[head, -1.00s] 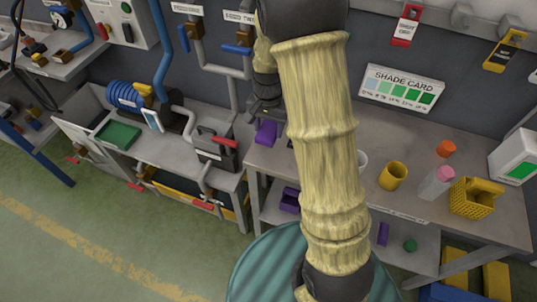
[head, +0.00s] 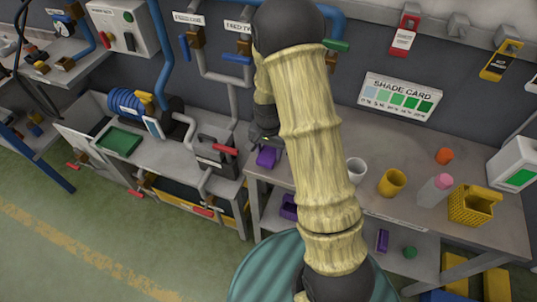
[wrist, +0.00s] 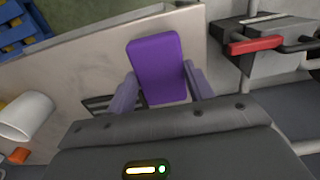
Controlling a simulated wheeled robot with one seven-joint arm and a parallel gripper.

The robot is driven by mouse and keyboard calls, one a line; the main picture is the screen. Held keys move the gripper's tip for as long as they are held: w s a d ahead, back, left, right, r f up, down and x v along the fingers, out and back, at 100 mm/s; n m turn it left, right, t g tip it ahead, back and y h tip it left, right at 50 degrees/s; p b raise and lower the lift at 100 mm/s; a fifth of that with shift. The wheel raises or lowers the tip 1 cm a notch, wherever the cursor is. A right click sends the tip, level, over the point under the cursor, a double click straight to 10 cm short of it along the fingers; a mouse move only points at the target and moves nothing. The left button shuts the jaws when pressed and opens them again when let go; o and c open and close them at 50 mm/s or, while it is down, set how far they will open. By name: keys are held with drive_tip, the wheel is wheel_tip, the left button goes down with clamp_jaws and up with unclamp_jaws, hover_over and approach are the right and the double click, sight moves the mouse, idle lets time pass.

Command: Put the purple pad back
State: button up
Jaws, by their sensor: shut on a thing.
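The purple pad (head: 267,156) is between the fingers of my gripper (head: 266,140), over the left end of the grey workbench (head: 330,150). In the wrist view the pad (wrist: 157,68) stands out beyond the two fingers (wrist: 162,90), which are shut on it. I cannot tell whether the pad touches the bench top. A dark striped patch (wrist: 98,103) lies on the bench beside the left finger and is partly hidden. My arm hides part of the bench in the head view.
A white cup (head: 356,171), a yellow cup (head: 392,183), a pink-capped bottle (head: 435,190) and a yellow basket (head: 470,207) stand right on the bench. A red-handled grey device (head: 217,158) is left of it. Purple items (head: 382,241) lie on the lower shelf.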

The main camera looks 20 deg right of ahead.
sight(269, 154)
wheel_tip(269, 154, down, 3)
drive_tip(key=shift+r, duration=0.15)
drive_tip(key=o, duration=0.9)
drive_tip(key=shift+r, duration=0.15)
wheel_tip(269, 154, up, 12)
drive_tip(key=shift+f+b, duration=0.1)
drive_tip(key=shift+b, duration=0.6)
drive_tip(key=shift+s, duration=0.1)
drive_tip(key=s+r+n+t, duration=0.1)
drive_tip(key=s+n, duration=0.1)
drive_tip(key=s, duration=0.2)
drive_tip(key=s+r+n, duration=0.2)
drive_tip(key=s, duration=0.3)
drive_tip(key=s+r+n+t, duration=0.1)
drive_tip(key=s+n, duration=0.2)
drive_tip(key=s, duration=0.2)
drive_tip(key=shift+r+t, duration=0.3)
